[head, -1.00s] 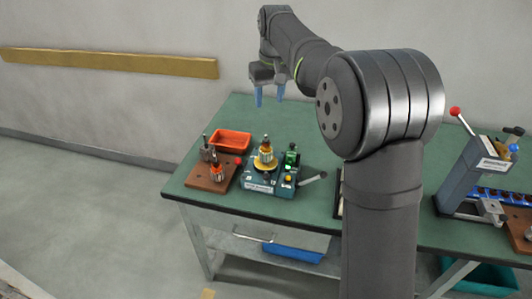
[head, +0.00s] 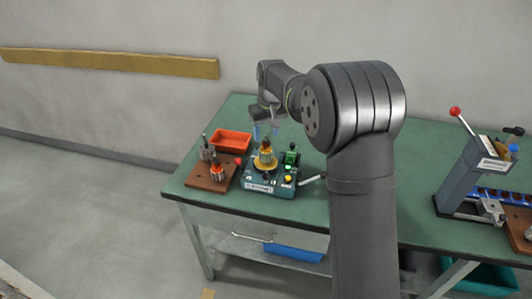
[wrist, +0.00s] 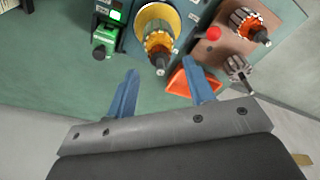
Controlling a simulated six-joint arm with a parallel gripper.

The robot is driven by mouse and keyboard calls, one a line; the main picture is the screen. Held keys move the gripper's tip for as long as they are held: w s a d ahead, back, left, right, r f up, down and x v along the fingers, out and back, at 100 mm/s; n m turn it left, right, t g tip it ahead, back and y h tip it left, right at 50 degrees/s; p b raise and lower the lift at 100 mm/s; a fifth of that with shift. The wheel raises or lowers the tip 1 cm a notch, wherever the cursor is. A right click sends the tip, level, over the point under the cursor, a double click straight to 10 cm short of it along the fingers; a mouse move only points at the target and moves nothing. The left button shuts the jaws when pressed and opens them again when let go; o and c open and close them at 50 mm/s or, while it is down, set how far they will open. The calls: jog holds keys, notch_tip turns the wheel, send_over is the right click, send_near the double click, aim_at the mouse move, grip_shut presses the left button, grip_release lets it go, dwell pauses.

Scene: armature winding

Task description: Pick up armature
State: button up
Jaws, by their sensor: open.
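An armature (head: 265,152) with orange windings and a dark shaft stands upright in the winding machine (head: 257,186), on its round yellow base. It also shows in the wrist view (wrist: 158,46), top centre. My gripper (head: 265,132) is open and empty, with its blue fingers just behind and above this armature in the head view. In the wrist view the two fingers (wrist: 160,80) point toward it, one on each side and short of it. Two more armatures, one with orange (head: 217,168) and one grey (head: 207,150), stand on a brown board (head: 200,178) to the left.
A red-orange tray (head: 232,140) lies behind the board. A green-lit unit (head: 291,156) and a lever (head: 312,180) are at the machine's right. A press with a red-knobbed lever (head: 470,170) stands far right. The green table (head: 225,207) is clear along its front left.

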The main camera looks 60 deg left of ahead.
aim_at(266, 136)
jog(key=f, duration=0.3)
jog(key=shift+a+f, duration=0.25)
jog(key=shift+f, duration=0.15)
grip_shut()
jog(key=shift+r, duration=0.1)
